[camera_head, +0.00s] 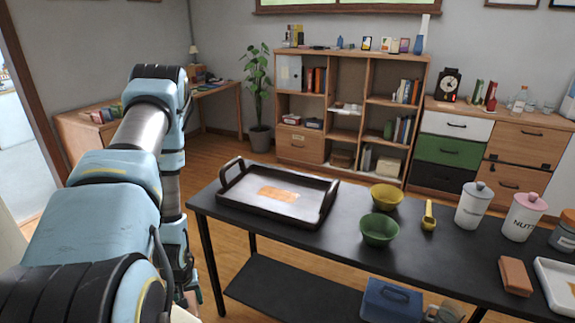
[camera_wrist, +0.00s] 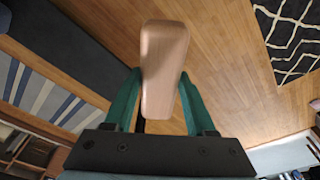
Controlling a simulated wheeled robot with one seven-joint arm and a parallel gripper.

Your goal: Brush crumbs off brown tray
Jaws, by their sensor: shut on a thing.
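The brown tray (camera_head: 248,188) sits on the black table, a dark frame with raised handles at its left and right ends. An orange-brown patch of crumbs (camera_head: 278,194) lies near the middle of its pale inner floor. In the wrist view, my gripper (camera_wrist: 160,85) has its green fingers shut on a light wooden block-like piece (camera_wrist: 165,60), apparently a brush's wooden back. No bristles show. The held piece is over the wood floor, away from the tray. In the head view my arm is at the left, hanging down beside the table, and the gripper is mostly hidden.
The black table (camera_head: 430,250) also holds a yellow bowl (camera_head: 386,196), a green bowl (camera_head: 379,230), a yellow scoop (camera_head: 429,216), white canisters (camera_head: 473,206) and a brown block (camera_head: 515,276). A blue box (camera_head: 390,302) is on the lower shelf. Floor behind the table is clear.

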